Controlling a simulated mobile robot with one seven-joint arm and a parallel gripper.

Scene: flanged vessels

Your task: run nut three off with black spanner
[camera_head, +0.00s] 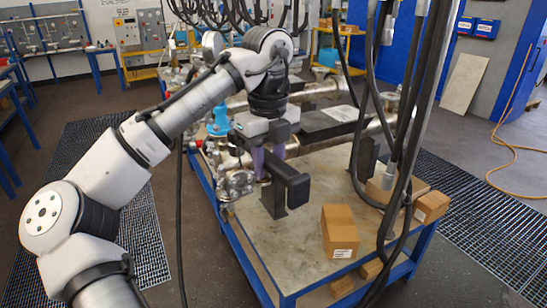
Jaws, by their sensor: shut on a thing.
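My gripper (266,160) hangs at the end of my arm, pointing down beside the flanged pipework (236,182) at the near left end of the table. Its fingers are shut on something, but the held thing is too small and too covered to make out. I cannot clearly pick out the black spanner. Nut three cannot be told apart from the other metal parts at the flange. A dark bracket (289,182) with a blocky end stands right in front of the fingers and hides part of that area.
The blue-framed table (300,245) has free room at its front. A cardboard box (340,231) stands there, with more boxes (432,206) at the right edge. Black hoses (408,130) hang down on the right. A dark flat block (325,121) lies behind my gripper.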

